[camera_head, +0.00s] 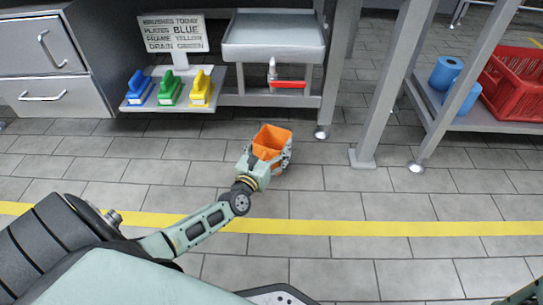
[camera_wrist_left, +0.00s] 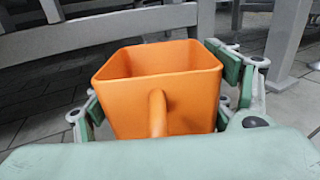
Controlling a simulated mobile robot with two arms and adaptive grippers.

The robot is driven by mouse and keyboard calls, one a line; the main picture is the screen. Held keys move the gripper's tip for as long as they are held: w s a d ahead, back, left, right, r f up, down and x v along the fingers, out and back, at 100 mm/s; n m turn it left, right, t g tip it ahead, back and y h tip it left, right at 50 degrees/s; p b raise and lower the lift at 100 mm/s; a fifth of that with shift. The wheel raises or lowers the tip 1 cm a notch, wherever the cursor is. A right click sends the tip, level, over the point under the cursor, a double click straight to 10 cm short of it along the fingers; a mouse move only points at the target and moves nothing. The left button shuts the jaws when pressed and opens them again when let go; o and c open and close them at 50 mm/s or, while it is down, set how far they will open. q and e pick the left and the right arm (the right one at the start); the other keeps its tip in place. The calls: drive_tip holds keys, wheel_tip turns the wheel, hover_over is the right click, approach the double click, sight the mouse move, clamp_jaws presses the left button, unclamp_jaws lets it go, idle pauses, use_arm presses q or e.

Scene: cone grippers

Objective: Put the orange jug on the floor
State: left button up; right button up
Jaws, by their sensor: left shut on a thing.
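The orange jug (camera_head: 272,137) is a square, open-topped vessel over the tiled floor, in front of the low steel shelf. My left gripper (camera_head: 273,160) is shut on it, with the fingers around its sides. In the left wrist view the jug (camera_wrist_left: 160,90) fills the middle, upright, its handle facing the camera and its inside looking empty. The left gripper's fingers (camera_wrist_left: 165,110) show on both sides of it. The jug's base is hidden, so I cannot tell whether it touches the floor. Only a small part of my right arm shows at the lower right; its gripper is not visible.
A shelf holds blue, green and yellow brushes (camera_head: 170,88) below a sign (camera_head: 173,33). A grey tray (camera_head: 274,37) sits beside it. A red crate (camera_head: 515,85) and blue rolls (camera_head: 446,73) are at the right. Tiled floor (camera_head: 345,190) is clear around a yellow line (camera_head: 400,228).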

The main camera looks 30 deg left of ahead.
sight(278, 143)
use_arm(q)
wheel_tip(278, 143, down, 4)
drive_tip(key=shift+r+b, duration=0.25)
drive_tip(key=shift+b, duration=0.95)
drive_tip(key=shift+r, duration=0.15)
drive_tip(key=o, duration=1.2)
drive_tip(key=shift+f, duration=0.2)
drive_tip(key=shift+o, duration=0.2)
